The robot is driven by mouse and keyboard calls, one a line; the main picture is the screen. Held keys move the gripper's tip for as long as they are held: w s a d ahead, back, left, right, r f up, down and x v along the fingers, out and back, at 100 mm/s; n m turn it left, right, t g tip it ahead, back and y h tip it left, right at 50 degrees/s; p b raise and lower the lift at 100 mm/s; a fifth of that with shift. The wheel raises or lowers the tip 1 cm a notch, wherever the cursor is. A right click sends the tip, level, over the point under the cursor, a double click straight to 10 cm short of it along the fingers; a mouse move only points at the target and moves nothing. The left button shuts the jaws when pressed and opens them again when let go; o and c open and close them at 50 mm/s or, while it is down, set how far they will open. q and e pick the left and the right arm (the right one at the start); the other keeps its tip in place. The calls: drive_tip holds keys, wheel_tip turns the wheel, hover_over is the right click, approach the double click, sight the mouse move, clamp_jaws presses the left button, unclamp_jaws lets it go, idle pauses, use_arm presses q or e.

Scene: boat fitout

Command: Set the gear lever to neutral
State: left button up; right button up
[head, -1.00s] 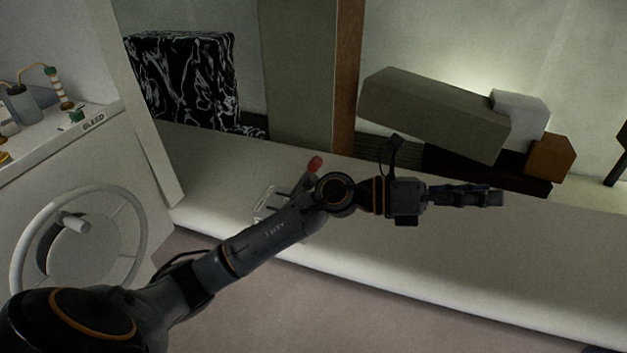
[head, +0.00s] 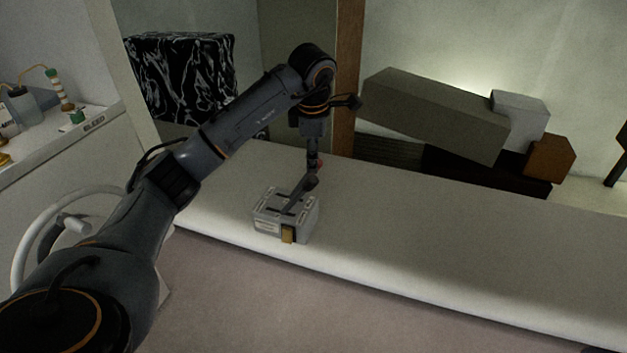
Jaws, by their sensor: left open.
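The gear lever box (head: 267,222) is a grey unit with a slotted top and a small yellow-brown tab on its front, sitting on the pale bench ledge. The dark lever (head: 299,194) rises from the slot and leans up to the right. I cannot tell whether the fingers touch the knob. My right gripper is out of view.
A white wheel (head: 28,240) is on the panel at left, partly behind my left arm. A black-and-white patterned block (head: 180,75) stands behind. A long grey-green block (head: 430,112) and smaller boxes lie at the back right. The ledge right of the lever box is clear.

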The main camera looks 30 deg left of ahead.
sight(313, 178)
use_arm(q)
drive_tip(key=p+x, duration=0.1)
drive_tip(key=x, duration=0.9)
drive_tip(key=shift+f+p, duration=0.35)
clamp_jaws()
